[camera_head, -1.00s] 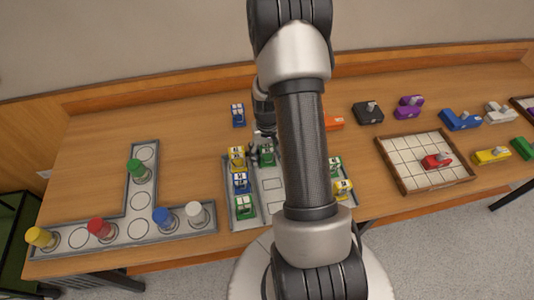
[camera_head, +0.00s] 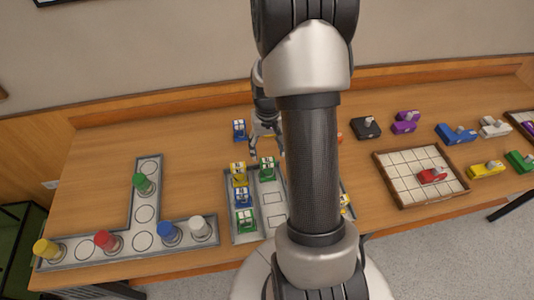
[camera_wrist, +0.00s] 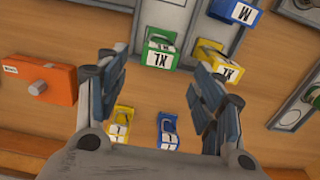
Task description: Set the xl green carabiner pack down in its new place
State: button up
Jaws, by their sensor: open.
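The XL green carabiner pack (camera_wrist: 161,52) sits upright in the far end of the grey tray's middle column. In the head view it is the green pack (camera_head: 267,168), beside the XL yellow pack (camera_head: 238,174), which also shows in the wrist view (camera_wrist: 215,62). My gripper (camera_wrist: 157,98) is open, its fingers apart with nothing between them. In the head view my gripper (camera_head: 266,151) hangs just behind and above the green pack, clear of it. The grey tray (camera_head: 233,234) is partly hidden by my arm.
A blue pack (camera_head: 239,130) and an L yellow pack (camera_wrist: 122,122) stand on the table behind the tray. An orange block (camera_wrist: 40,80) is close by. The L-shaped bottle tray (camera_head: 120,250) lies left, a gridded board (camera_head: 400,172) right. Below the green pack, the middle column has empty slots.

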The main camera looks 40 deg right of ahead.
jog(key=a+r+n+t, duration=0.1)
jog(key=a+r, duration=0.6)
jog(key=r, duration=0.3)
jog(key=s+a+r+n+t, duration=0.3)
jog(key=s+a+r+n, duration=0.2)
jog(key=s+a+r, duration=0.9)
jog(key=a, duration=0.2)
jog(key=shift+s+a+t, duration=0.3)
jog(key=shift+s, duration=0.1)
jog(key=shift+r, duration=0.1)
